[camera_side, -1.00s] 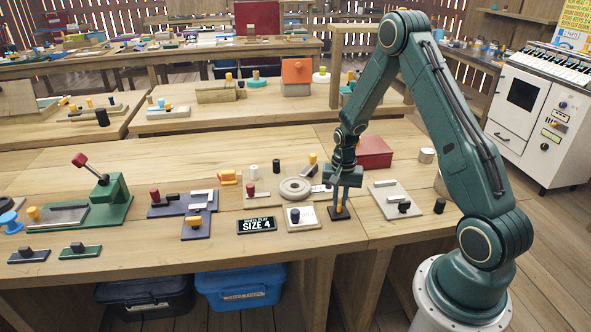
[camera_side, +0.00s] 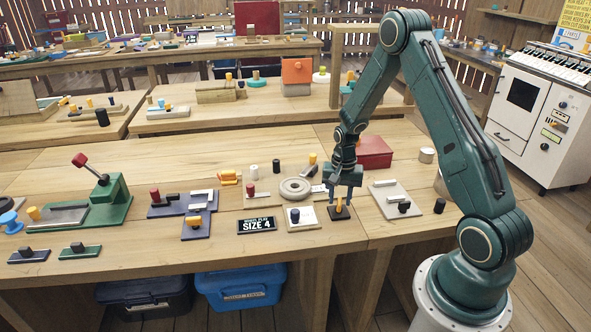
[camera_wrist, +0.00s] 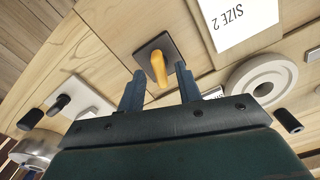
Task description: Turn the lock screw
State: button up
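An orange knob (camera_side: 339,206), apparently the lock screw, stands on a small dark square plate (camera_side: 333,215) near the front of the bench. In the wrist view the knob (camera_wrist: 159,70) is elongated and sits on the dark plate (camera_wrist: 148,48). My gripper (camera_side: 341,198) is just above the plate, pointing down. In the wrist view its two fingers (camera_wrist: 160,80) are apart, one on each side of the knob, with visible gaps. I cannot tell how far down the fingers reach along the knob.
Left of the plate are a white plate with a dark blue knob (camera_side: 295,214), a grey ring (camera_side: 295,186) and a "SIZE 4" sign (camera_side: 257,225). Right is a grey plate with a black knob (camera_side: 402,206). A red box (camera_side: 373,152) stands behind.

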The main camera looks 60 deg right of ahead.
aim_at(340, 201)
notch_tip(340, 201, up, 14)
jog(key=shift+f, duration=0.25)
dwell(0.5)
dwell(0.3)
jog(key=o, duration=0.6)
jog(key=shift+o, duration=0.2)
jog(key=n, duration=1.8)
jog(key=shift+f, duration=0.35)
jog(key=shift+f, duration=0.1)
jog(key=shift+f, duration=6.8)
